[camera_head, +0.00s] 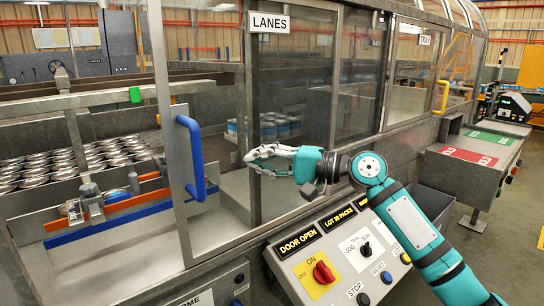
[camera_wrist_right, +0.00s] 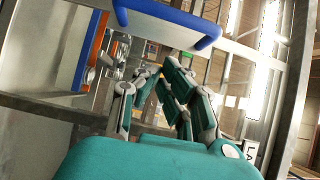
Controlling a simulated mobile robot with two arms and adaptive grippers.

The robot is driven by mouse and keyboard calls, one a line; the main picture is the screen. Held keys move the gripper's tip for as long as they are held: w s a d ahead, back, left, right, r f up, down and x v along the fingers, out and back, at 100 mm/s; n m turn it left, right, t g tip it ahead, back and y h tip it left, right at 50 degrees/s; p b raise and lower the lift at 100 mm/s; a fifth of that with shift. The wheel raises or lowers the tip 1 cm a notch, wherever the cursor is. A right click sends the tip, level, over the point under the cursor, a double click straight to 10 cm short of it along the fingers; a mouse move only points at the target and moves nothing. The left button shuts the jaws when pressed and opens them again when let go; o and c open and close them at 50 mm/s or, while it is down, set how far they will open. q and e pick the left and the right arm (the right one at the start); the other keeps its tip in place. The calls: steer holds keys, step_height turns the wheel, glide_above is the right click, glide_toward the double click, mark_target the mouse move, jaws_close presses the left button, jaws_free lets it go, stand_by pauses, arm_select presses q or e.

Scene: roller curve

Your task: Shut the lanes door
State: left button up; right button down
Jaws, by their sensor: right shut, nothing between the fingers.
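The lanes door is a metal-framed clear panel (camera_head: 172,90) with a blue bar handle (camera_head: 190,160) upright on its frame. A white "LANES" sign (camera_head: 270,22) is on the frame to the right of the handle. The left part of the enclosure looks open, with the cans in plain sight. My right gripper (camera_head: 252,160) is shut and empty, to the right of the handle and apart from it, fingers pointing left. The right wrist view shows the handle (camera_wrist_right: 165,22) beyond the fingertips (camera_wrist_right: 150,78). My left gripper is not in view.
Rows of cans (camera_head: 60,165) stand inside at the left. A control panel (camera_head: 345,250) with a red knob and buttons lies below my right arm. A "TRAY" door with a yellow handle (camera_head: 442,97) is farther right, beside a grey bench (camera_head: 463,165).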

steer(key=a+p, duration=0.3)
steer(key=a, duration=0.4)
steer(key=shift+s+a, duration=0.15)
steer(key=shift+a, duration=0.2)
